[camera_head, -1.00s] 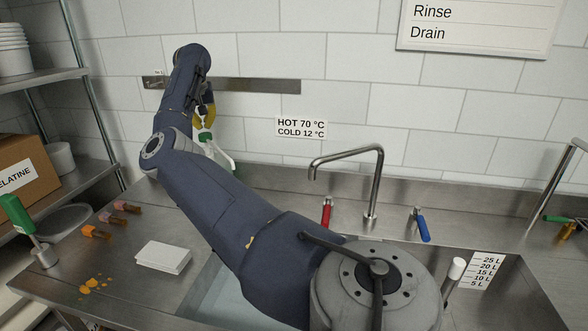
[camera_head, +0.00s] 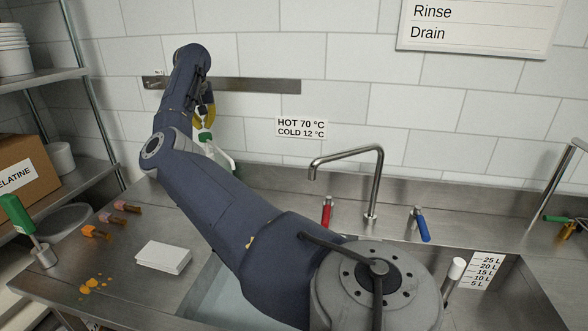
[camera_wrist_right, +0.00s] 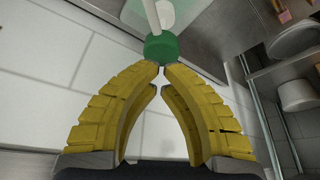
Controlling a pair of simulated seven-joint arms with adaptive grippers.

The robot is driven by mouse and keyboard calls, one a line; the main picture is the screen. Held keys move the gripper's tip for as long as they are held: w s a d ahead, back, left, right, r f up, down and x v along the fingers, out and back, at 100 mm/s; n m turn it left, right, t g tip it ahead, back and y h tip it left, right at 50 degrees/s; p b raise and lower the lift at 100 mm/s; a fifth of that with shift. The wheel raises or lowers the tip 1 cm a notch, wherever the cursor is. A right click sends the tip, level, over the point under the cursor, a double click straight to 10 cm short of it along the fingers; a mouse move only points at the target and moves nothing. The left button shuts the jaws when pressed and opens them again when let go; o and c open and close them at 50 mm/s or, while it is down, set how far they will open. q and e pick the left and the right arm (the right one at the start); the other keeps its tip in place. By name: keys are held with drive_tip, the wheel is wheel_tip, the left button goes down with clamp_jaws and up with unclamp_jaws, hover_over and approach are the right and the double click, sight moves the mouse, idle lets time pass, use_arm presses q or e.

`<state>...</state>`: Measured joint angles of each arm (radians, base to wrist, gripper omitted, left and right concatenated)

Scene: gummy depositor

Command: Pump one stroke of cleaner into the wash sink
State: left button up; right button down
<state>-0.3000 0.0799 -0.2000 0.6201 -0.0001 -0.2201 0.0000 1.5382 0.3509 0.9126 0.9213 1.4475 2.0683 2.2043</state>
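The cleaner bottle (camera_head: 222,157), white with a green top, stands at the back left of the counter, partly hidden by my right arm. My right gripper (camera_head: 203,122) is above it with yellow fingers pointing down. In the right wrist view its fingertips (camera_wrist_right: 163,69) are close together with a narrow gap, at the green pump top (camera_wrist_right: 160,47); I cannot tell whether they touch it. Nothing shows between the fingers. A sink basin (camera_head: 212,292) lies under my right arm, mostly hidden; I cannot tell if it holds liquid. My left gripper is not in view.
A bent faucet (camera_head: 375,185) stands behind the sink, with a red handle (camera_head: 327,211) and a blue handle (camera_head: 421,224). A litre scale (camera_head: 486,270) marks the basin on the right. A white block (camera_head: 163,257) and small coloured pieces (camera_head: 97,232) lie on the left counter.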

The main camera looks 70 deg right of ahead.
sight(205, 134)
drive_tip(key=shift+f, duration=0.1)
idle(0.3)
drive_tip(key=shift+f, duration=0.35)
drive_tip(key=shift+f, duration=0.35)
drive_tip(key=shift+f, duration=1.8)
drive_tip(key=shift+r, duration=2.6)
drive_tip(key=shift+r, duration=3)
